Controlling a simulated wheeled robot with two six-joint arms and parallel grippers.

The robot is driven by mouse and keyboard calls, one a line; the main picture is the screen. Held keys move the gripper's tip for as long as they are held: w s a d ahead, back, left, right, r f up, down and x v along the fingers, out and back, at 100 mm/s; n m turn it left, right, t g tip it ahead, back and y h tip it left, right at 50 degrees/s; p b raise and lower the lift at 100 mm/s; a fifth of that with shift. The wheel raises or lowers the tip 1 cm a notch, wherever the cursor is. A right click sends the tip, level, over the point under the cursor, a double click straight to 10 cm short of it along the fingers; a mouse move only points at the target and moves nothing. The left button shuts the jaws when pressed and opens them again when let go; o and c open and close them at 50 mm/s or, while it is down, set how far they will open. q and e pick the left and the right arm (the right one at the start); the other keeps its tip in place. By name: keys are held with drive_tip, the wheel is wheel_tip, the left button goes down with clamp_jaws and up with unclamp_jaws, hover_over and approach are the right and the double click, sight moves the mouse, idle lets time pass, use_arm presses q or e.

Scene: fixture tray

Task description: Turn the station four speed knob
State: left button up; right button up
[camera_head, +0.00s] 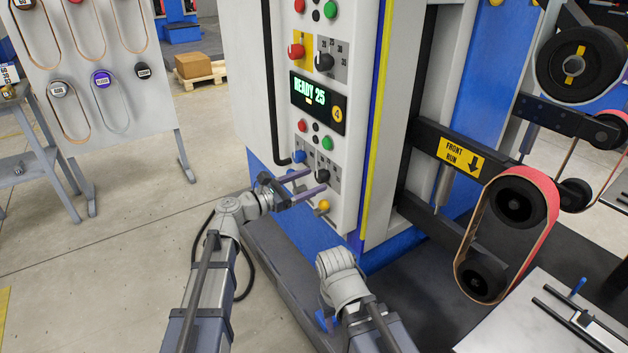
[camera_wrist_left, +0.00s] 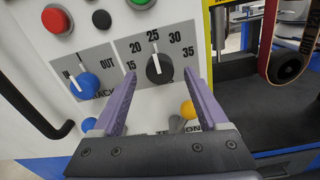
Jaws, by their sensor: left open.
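The station four speed knob (camera_head: 322,177) is a small black dial low on the grey machine panel (camera_head: 352,120), under a display (camera_head: 317,102) reading READY 25 beside a yellow 4. In the left wrist view, the black knob (camera_wrist_left: 160,69) has its white pointer straight up at 25 on a 15 to 35 scale. My left gripper (camera_head: 318,179) is open at the panel. In the left wrist view its purple fingers (camera_wrist_left: 160,74) stand one on each side of the knob, with gaps. I cannot tell whether the tips reach past its face. My right gripper is hidden.
A blue IN/OUT knob (camera_wrist_left: 85,86) is left of the speed knob; a yellow knob (camera_wrist_left: 187,109) is below right. Red (camera_wrist_left: 56,19) and green buttons are above. An upper station with a black knob (camera_head: 324,62) sits higher. A belt grinder (camera_head: 505,235) stands at right.

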use_arm(q)
drive_tip(key=shift+x, duration=0.8)
clamp_jaws()
